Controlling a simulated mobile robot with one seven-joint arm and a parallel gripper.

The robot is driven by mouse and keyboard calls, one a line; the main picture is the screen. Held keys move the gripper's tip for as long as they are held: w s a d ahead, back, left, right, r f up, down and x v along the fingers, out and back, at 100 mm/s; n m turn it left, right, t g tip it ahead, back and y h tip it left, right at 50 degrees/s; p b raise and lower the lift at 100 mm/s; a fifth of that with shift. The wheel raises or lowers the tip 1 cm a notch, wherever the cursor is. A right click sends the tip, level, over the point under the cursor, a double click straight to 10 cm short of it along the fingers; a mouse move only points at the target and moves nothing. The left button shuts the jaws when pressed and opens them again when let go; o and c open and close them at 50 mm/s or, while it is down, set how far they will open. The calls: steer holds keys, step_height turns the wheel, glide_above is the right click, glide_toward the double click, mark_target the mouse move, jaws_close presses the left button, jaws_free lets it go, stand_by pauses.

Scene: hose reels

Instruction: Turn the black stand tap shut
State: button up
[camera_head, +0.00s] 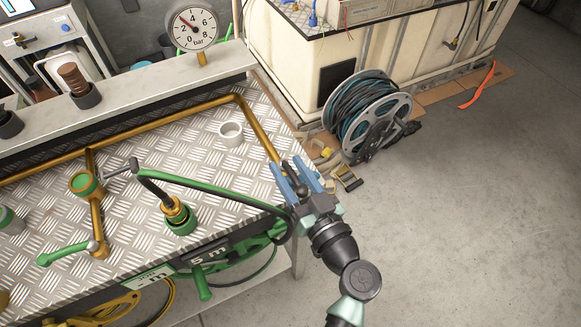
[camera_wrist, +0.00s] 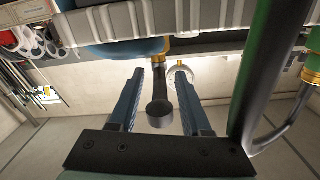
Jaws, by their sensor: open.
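My gripper (camera_head: 287,164) is open at the right edge of the metal-topped bench. Its two blue fingers also show in the wrist view (camera_wrist: 159,74). A black tap lever (camera_wrist: 160,112) with a round end lies between the fingers there, running from a brass fitting (camera_wrist: 161,50). I see no clear contact with either finger. In the head view, the fingers largely hide the tap; only a small dark part shows between them, close to the end of the brass pipe (camera_head: 258,127).
A green-and-black hose (camera_head: 225,190) arches beside my gripper and shows large at right in the wrist view. Green-handled (camera_head: 65,252) and grey-handled (camera_head: 122,168) taps stand left. A pressure gauge (camera_head: 192,27) stands behind. A hose reel (camera_head: 365,112) is on the floor; floor at right is clear.

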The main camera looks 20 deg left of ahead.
jaws_close()
stand_by(1.4)
